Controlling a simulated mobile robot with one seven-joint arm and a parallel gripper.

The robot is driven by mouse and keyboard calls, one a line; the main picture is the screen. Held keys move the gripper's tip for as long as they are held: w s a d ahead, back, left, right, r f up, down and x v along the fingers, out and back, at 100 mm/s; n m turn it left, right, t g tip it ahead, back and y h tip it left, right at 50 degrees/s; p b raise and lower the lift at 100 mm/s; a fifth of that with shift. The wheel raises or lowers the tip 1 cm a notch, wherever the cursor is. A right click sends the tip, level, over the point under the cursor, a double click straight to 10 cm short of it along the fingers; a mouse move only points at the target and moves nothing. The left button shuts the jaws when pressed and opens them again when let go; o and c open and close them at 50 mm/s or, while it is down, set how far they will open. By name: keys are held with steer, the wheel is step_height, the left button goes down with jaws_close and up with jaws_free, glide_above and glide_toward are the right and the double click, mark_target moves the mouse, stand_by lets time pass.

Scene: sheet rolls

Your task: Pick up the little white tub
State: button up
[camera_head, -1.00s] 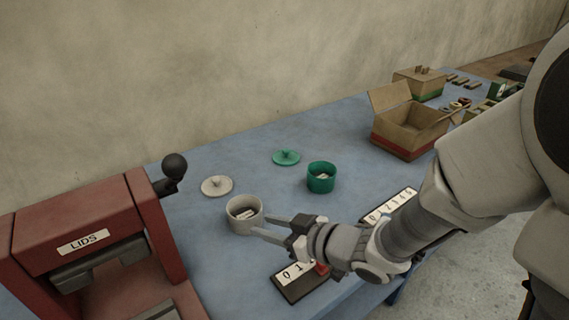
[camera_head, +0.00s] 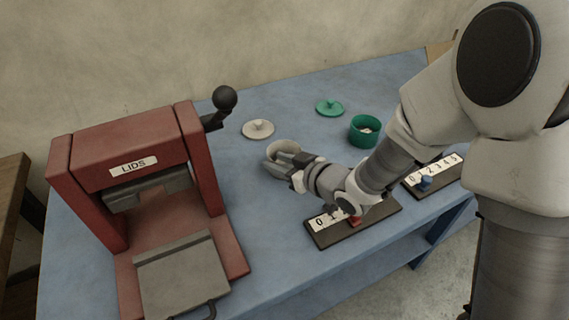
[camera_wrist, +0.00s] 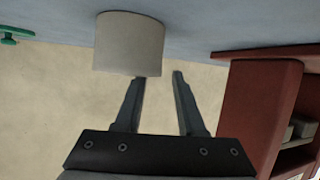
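The little white tub (camera_head: 271,168) stands upright and open on the blue table (camera_head: 300,90). It also shows in the wrist view (camera_wrist: 128,42), upside down with its rim towards my fingers. My gripper (camera_wrist: 158,76) is open, and its gap looks empty. In the wrist view the fingertips are close to the rim, with the tub mostly left of the gap. In the head view my gripper (camera_head: 283,160) overlaps the tub's right side. Whether a finger touches the tub, I cannot tell.
A white lid (camera_head: 258,129) lies behind the tub. A green tub (camera_head: 364,133) and green lid (camera_head: 329,107) are at the right. A red press marked LIDS (camera_head: 133,164) stands left. Numbered slider boards (camera_head: 350,224) lie near the front edge, under my arm.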

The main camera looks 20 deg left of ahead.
steer(key=shift+a, duration=0.1)
steer(key=shift+c, duration=0.3)
jaws_close()
steer(key=shift+r, duration=0.1)
